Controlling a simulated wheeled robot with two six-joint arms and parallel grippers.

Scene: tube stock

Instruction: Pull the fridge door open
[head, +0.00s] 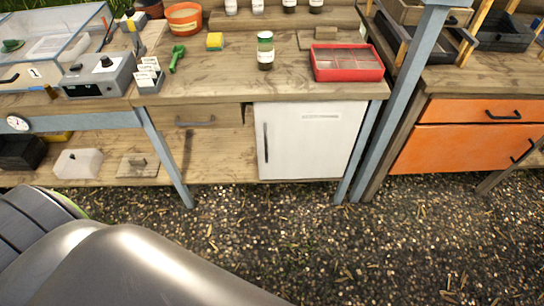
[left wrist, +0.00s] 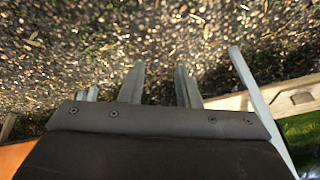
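The white fridge door (head: 315,140) is under the middle bench in the head view, flush with its frame and shut. Its dark upright handle (head: 265,142) is near the door's left edge. My left gripper (left wrist: 161,85) shows in the left wrist view with its two fingers apart and nothing between them, over gravel. The fridge is not seen in that view, and the left gripper's fingers are not seen in the head view. My right gripper is in neither view.
Gravel (head: 300,235) lies clear in front of the fridge. Grey legs (head: 167,155) and a grey post (head: 405,85) stand on either side. The bench above holds a red tray (head: 347,76) and a jar (head: 265,52). Orange drawers (head: 455,136) are at the right.

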